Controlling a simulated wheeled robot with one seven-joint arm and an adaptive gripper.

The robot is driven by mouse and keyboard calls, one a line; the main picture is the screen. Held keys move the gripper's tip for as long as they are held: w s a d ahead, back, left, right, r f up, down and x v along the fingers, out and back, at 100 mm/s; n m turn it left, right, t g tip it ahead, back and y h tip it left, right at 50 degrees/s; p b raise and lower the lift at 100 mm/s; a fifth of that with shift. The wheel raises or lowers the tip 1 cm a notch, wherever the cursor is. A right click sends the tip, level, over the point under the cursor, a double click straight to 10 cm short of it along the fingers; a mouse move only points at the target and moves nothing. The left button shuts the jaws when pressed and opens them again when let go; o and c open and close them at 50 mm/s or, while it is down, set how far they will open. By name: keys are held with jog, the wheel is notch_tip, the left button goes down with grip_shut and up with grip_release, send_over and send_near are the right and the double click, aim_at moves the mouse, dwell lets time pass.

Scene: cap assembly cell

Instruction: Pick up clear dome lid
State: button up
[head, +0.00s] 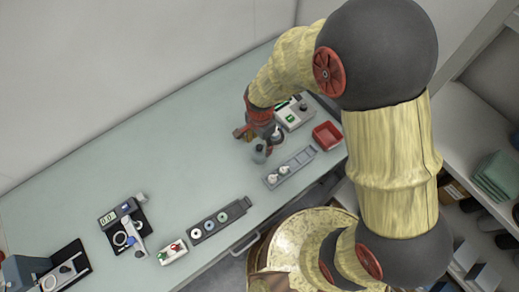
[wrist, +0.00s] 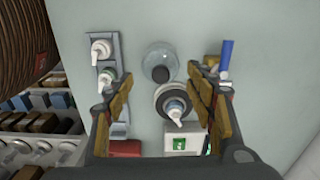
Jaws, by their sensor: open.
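The clear dome lid (wrist: 157,53) is see-through, with a dark round part at its lower edge in the wrist view. In the head view it seems to be the greyish dome (head: 259,154) on the table, just below my gripper (head: 258,134). In the wrist view my gripper (wrist: 162,82) is open, one finger on each side, with a wide gap between them. The lid lies near the gap, beyond the fingertips, apart from both fingers. Its height below the fingers cannot be told.
A white pump top on a dark round holder (wrist: 175,103) stands close to the lid. A grey rack (head: 302,158) with white pump tops, a red tray (head: 327,135) and a pale box with a green display (head: 294,113) are nearby.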

aim_at(260, 153)
notch_tip(260, 153, down, 8)
jog(key=shift+a+f+b, duration=0.1)
jog(key=shift+f+b, duration=0.05)
jog(key=shift+b, duration=0.35)
jog(key=shift+c, duration=1.4)
jog(key=c, duration=0.7)
